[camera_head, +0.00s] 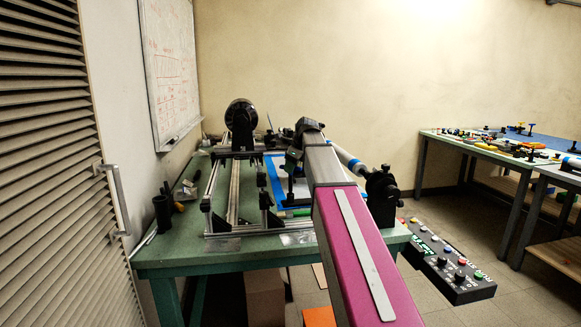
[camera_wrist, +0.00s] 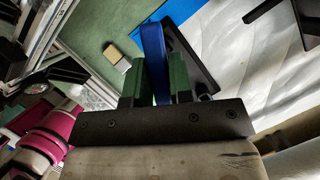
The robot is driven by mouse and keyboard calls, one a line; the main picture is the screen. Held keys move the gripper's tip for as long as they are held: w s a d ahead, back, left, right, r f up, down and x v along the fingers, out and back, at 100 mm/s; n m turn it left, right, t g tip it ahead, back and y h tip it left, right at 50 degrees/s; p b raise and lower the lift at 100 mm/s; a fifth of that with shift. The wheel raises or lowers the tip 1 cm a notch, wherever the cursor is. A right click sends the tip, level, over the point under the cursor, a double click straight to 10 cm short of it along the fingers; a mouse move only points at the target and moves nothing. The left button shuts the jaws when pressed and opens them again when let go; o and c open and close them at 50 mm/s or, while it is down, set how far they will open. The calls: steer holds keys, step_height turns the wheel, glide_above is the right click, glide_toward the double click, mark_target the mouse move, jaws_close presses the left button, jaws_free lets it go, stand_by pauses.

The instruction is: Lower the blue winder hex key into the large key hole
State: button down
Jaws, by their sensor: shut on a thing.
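In the wrist view, my gripper (camera_wrist: 158,78) has its green fingers shut on the blue hex key (camera_wrist: 154,50), held between them as a narrow blue strip that extends up past the fingertips. The key's far end and its gap to what lies below cannot be made out. A dark, flat black part (camera_wrist: 203,62) lies just right of the fingers in the wrist view; I cannot tell whether it contains the large key hole. In the head view my own pink and grey arm hides my gripper, the key and part of the winder.
The green table (camera_head: 180,253) carries a winder with metal rails (camera_head: 235,190) and a black round head (camera_head: 241,115). A tan block (camera_wrist: 112,53) lies left of the fingers. A control box (camera_head: 450,262) with knobs is at right. A whiteboard (camera_head: 170,65) hangs at left.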

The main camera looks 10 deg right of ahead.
steer(key=shift+f, duration=1.25)
steer(key=c, duration=0.9)
jaws_free()
steer(key=shift+c, duration=0.2)
steer(key=v, duration=1)
steer(key=shift+d+r, duration=0.1)
steer(key=shift+r, duration=0.2)
steer(key=shift+s, duration=0.1)
